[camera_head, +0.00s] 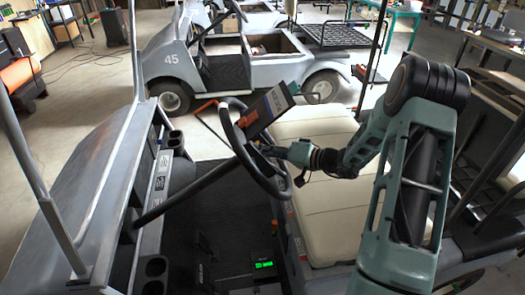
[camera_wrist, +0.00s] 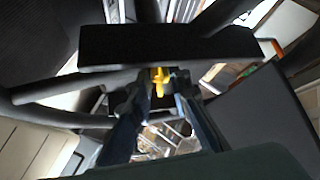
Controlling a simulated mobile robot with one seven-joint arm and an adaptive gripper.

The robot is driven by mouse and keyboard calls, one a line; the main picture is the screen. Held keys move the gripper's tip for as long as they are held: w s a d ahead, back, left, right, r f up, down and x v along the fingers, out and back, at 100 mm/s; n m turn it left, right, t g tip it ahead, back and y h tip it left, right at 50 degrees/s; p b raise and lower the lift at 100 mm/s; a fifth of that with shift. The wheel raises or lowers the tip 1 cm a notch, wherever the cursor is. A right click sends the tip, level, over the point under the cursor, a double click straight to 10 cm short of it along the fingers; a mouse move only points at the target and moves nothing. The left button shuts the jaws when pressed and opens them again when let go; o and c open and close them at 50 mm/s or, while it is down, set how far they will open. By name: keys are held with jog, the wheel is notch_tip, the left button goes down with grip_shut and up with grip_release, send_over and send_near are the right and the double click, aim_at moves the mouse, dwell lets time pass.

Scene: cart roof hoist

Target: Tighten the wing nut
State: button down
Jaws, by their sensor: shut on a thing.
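The yellow wing nut (camera_wrist: 158,80) shows in the wrist view, just under a dark flat bar or plate (camera_wrist: 165,46). My gripper (camera_wrist: 160,92) has one finger on each side of the wing nut and is shut on it; the exact contact is dim. In the head view my gripper (camera_head: 272,151) reaches in from the right to the steering wheel (camera_head: 229,133). The wing nut cannot be made out in the head view.
The wheel's rim and spokes are close around my gripper. The cream seat (camera_head: 320,195) lies below my arm. A small green-lit display (camera_head: 263,265) is on the cart floor. Another grey cart (camera_head: 230,60) stands behind, and a roof post (camera_head: 135,50) rises at left.

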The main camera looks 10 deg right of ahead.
jog(key=shift+a+m+h+b, duration=0.1)
jog(key=shift+m+h+b, duration=0.2)
jog(key=shift+m+b, duration=0.15)
jog(key=shift+a+r+m+h+b, duration=0.15)
jog(key=shift+m+h+b, duration=0.45)
jog(key=shift+m, duration=0.15)
jog(key=shift+a+r+m+h+b, duration=0.1)
jog(key=shift+r+m+h+b, duration=0.1)
jog(key=shift+m+h, duration=0.25)
jog(key=shift+r+m+h+b, duration=0.1)
jog(key=shift+m+h+b, duration=0.15)
jog(key=shift+m, duration=0.3)
jog(key=shift+a+r+m+g+h+p, duration=0.2)
jog(key=shift+m+g+h+p, duration=0.35)
jog(key=shift+m+h, duration=0.4)
jog(key=shift+r+m+g+h+p, duration=0.15)
jog(key=shift+m+g+h+p, duration=0.15)
jog(key=shift+m+p, duration=0.4)
jog(key=shift+w+m, duration=0.1)
jog(key=shift+m, duration=0.25)
jog(key=c, duration=1.8)
grip_release()
jog(key=shift+o, duration=0.2)
